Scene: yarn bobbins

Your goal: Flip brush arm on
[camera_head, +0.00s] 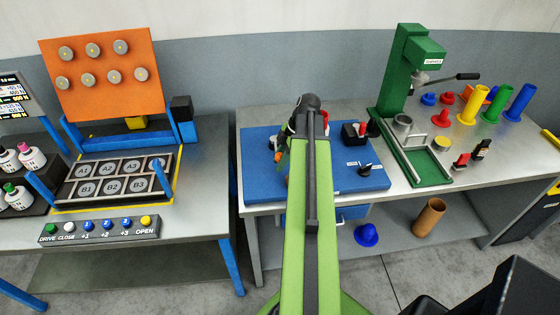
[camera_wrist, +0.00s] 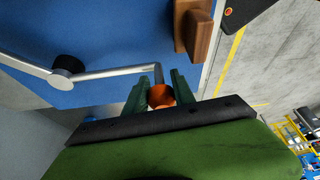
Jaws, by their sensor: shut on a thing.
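In the wrist view, a thin silver bent arm (camera_wrist: 112,73), which looks like the brush arm, runs from a black pivot (camera_wrist: 68,64) above the blue board (camera_wrist: 115,45). An orange knob (camera_wrist: 161,97) is at its right end. My gripper (camera_wrist: 161,88) has its green fingers on either side of this knob and is shut on it. In the head view the blue board (camera_head: 258,187) lies on the middle table. My own arm covers its centre, so the knob and fingertips are mostly hidden there.
A brown block (camera_wrist: 197,30) stands close by the fingers in the wrist view. A black box with a red lever (camera_head: 352,131) and a black knob (camera_head: 365,171) are on the board's right part. A green press (camera_head: 410,75) stands to the right, and a button panel (camera_head: 100,229) to the left.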

